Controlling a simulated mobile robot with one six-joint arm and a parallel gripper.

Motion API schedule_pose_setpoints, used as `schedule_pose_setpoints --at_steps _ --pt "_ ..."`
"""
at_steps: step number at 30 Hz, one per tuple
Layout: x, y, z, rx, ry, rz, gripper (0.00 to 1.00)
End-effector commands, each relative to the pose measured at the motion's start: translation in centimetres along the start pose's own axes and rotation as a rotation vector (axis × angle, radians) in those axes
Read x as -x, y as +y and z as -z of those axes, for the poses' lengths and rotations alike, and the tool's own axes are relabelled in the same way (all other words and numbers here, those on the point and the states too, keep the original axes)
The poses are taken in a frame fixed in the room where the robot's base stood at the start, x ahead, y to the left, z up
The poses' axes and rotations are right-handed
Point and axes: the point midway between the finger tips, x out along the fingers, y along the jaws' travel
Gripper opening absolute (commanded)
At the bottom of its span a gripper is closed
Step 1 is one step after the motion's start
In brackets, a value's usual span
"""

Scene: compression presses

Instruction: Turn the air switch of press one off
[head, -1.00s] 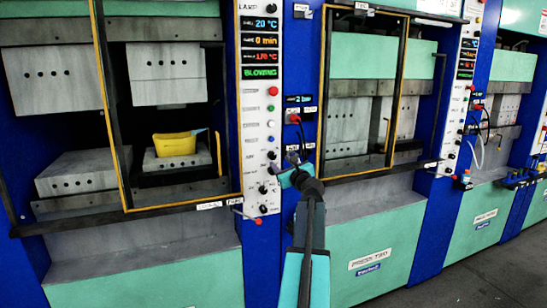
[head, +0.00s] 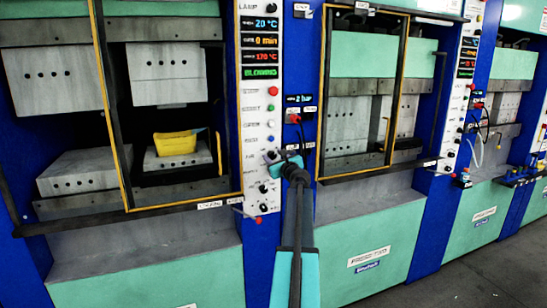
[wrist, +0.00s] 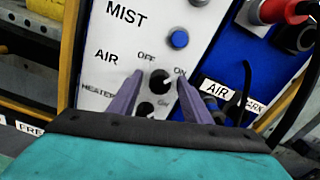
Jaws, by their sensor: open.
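The air switch of press one (wrist: 160,81) is a round black knob on the white control panel, beside the printed word AIR. OFF is printed above it to the left and ON to its upper right. Which way its mark points is hard to tell. My gripper (wrist: 160,76) is open, with one purple finger on each side of the knob; whether they touch it is unclear. In the head view my gripper (head: 271,158) is at the right edge of press one's panel (head: 261,120). A green display there reads BLOWING (head: 261,72).
A blue mist button (wrist: 179,39) lies above the air switch, and the heater knob (wrist: 145,110) lies just below it, partly between my fingers. A red connector (wrist: 275,10) and dark hoses are at the right. Press one's guard frame (head: 112,110) stands left of the panel.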

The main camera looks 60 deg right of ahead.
Motion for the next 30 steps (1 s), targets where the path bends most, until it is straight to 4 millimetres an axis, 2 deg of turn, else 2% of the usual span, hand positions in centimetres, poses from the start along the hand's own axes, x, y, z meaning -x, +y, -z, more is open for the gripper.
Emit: schedule_pose_setpoints --at_steps 8,16,30 --pt "-0.07 0.03 0.01 0.0 0.0 0.0 0.44" --pt "-0.07 0.04 -0.01 -0.001 0.0 -0.001 0.03" --pt "-0.09 0.19 0.18 0.074 -0.001 -0.002 0.03"
